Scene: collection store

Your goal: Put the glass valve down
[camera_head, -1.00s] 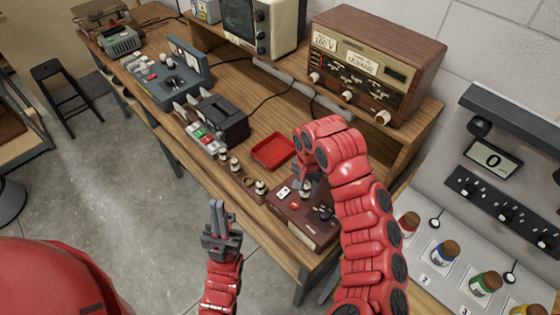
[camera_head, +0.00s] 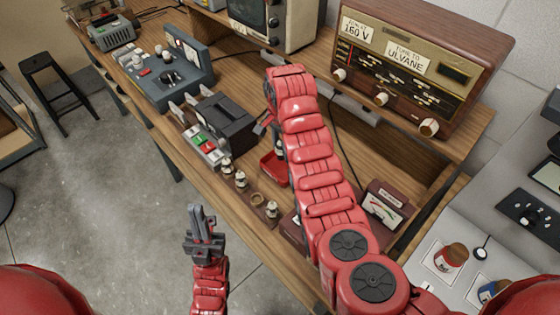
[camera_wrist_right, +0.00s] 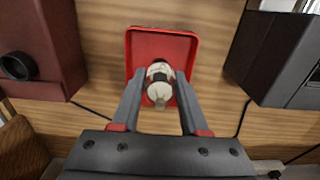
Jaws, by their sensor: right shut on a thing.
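The glass valve (camera_wrist_right: 160,82) is a small pale piece with a whitish body, seen end-on between the fingers of my right gripper (camera_wrist_right: 158,90) in the right wrist view. That gripper is shut on it. The red tray (camera_wrist_right: 177,35) lies behind and below the valve in that view; whether they touch I cannot tell. In the head view the red tray (camera_head: 272,170) is partly hidden by my right arm, and my right gripper (camera_head: 275,137) is above its far part. My left gripper (camera_head: 203,222) is away from the bench, over the floor; its finger gap is unclear.
A wooden strip with several sockets and small valves (camera_head: 240,180) runs along the front edge; one socket (camera_head: 257,199) looks empty. A black device (camera_head: 224,120) stands left of the tray, and a brown meter box (camera_head: 384,205) to the right. A large radio (camera_head: 420,70) stands behind.

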